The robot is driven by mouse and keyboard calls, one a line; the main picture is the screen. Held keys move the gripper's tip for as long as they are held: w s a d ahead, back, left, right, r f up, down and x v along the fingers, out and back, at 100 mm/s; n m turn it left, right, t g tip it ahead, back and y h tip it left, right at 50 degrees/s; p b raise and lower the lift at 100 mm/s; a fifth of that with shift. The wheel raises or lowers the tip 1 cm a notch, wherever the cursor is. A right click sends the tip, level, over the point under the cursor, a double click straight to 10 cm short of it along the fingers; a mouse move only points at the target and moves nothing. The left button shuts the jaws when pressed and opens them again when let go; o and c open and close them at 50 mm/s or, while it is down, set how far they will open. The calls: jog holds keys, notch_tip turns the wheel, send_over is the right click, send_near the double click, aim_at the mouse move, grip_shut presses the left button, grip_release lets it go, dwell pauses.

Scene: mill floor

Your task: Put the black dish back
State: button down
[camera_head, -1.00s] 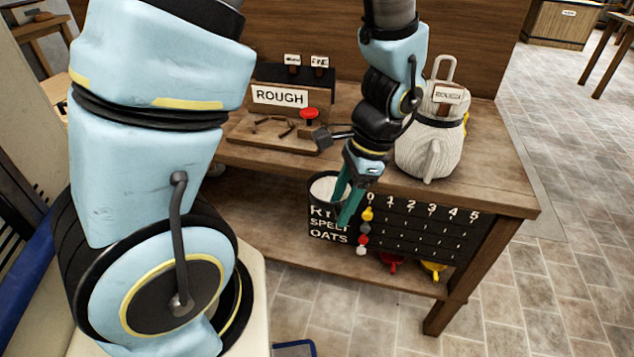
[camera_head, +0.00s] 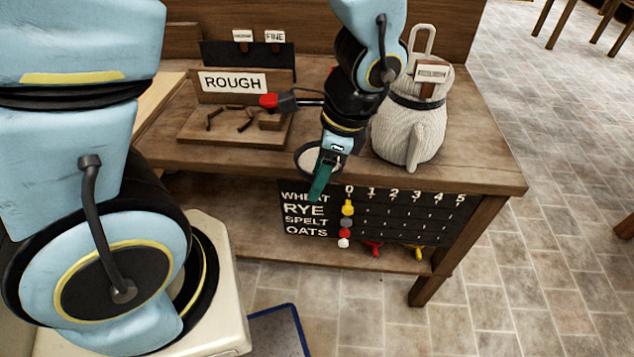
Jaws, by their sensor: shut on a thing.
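The black dish (camera_head: 299,166) is a round dark dish with a pale inside, seen near the front edge of the workbench (camera_head: 470,170). My gripper (camera_head: 320,182) has teal fingers and is shut on the dish at its near right rim. The fingers and wrist hide part of the dish. It looks about level, and I cannot tell whether it touches the bench or hangs above the edge.
A wooden stand with a ROUGH sign (camera_head: 234,83) is on the bench behind left. A pale sack-shaped jar (camera_head: 410,128) stands close right of my wrist. A tally board (camera_head: 400,215) with coloured pegs hangs below the front edge. A lower shelf (camera_head: 250,250) runs beneath.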

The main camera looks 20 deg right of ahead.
jog(key=shift+w+d+f, duration=0.2)
jog(key=shift+w+d, duration=0.7)
jog(key=shift+w, duration=1)
jog(key=shift+w+d+f, duration=0.2)
jog(key=shift+w+d, duration=0.65)
jog(key=shift+w, duration=1.1)
jog(key=shift+w+d+f, duration=0.2)
jog(key=shift+w+d, duration=0.7)
jog(key=shift+w, duration=1)
jog(key=shift+f+b, duration=0.4)
jog(key=shift+f, duration=0.45)
jog(key=shift+c, duration=1)
grip_release()
jog(key=v, duration=1.1)
jog(key=w+a+n+h, duration=0.1)
jog(key=w+a+n, duration=0.1)
jog(key=a+n, duration=0.9)
jog(key=w+a+f+n+h, duration=0.1)
jog(key=w+a+n+h, duration=0.1)
jog(key=a+n, duration=0.8)
jog(key=a, duration=0.7)
jog(key=shift+a+n+b, duration=0.25)
jog(key=shift+n+b, duration=0.15)
